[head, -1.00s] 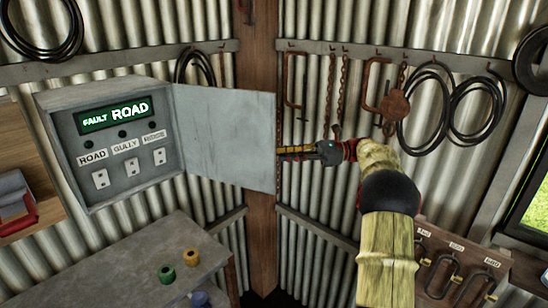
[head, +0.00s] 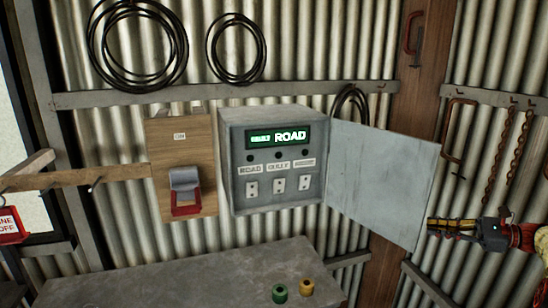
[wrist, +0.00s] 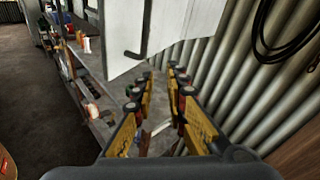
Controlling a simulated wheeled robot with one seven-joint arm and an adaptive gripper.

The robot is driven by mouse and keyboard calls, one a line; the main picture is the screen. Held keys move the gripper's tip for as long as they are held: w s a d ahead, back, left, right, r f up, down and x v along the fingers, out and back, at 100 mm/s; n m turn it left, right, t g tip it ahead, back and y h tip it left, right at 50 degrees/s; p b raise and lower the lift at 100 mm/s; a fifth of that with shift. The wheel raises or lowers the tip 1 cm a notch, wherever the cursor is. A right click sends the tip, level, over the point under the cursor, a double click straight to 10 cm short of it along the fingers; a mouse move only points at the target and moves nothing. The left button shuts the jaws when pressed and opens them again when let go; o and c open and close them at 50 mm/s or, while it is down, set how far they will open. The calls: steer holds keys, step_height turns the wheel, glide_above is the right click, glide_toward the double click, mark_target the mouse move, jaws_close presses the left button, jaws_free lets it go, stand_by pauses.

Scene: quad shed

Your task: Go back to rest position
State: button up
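My gripper (head: 452,228) is at the right edge of the head view, just beyond the free edge of the open grey door (head: 380,185) of the control box. In the wrist view its two yellow-and-black fingers (wrist: 160,100) are spread apart with nothing held between them. The control box (head: 270,160) hangs on the corrugated wall with its door swung out to the right. Its green display (head: 276,137) reads FAULT ROAD, above three labelled switches. The box door also shows in the wrist view (wrist: 180,25), ahead of the fingers.
A wooden board (head: 181,165) with a red-handled switch is left of the box. A grey bench (head: 200,280) below carries a green spool (head: 279,292) and a yellow spool (head: 306,286). Cable coils (head: 138,45) and chains (head: 495,150) hang on the wall.

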steer(key=s+a+f+n+g+h+b, duration=0.25)
steer(key=s+a+f, duration=0.2)
steer(key=f, duration=0.45)
steer(key=s+a+f+n+g+h+b, duration=0.1)
steer(key=s+a+f+n+h+b, duration=0.3)
steer(key=f, duration=0.5)
steer(key=s+a+f+n+h+b, duration=0.4)
steer(key=s+a+f+n+b, duration=0.3)
steer(key=s+a+f+b, duration=0.4)
steer(key=s+a+f+n+t+h+b, duration=0.1)
steer(key=s+a+f+n+h+b, duration=0.2)
steer(key=s+a+f+n+b, duration=0.5)
steer(key=s+a+f+b, duration=0.3)
steer(key=s+f+b, duration=0.1)
steer(key=s+b, duration=0.3)
steer(key=shift+s+h+b, duration=0.3)
steer(key=shift+h+b, duration=0.05)
steer(key=shift+b, duration=0.85)
steer(key=shift+c, duration=0.3)
stand_by(0.7)
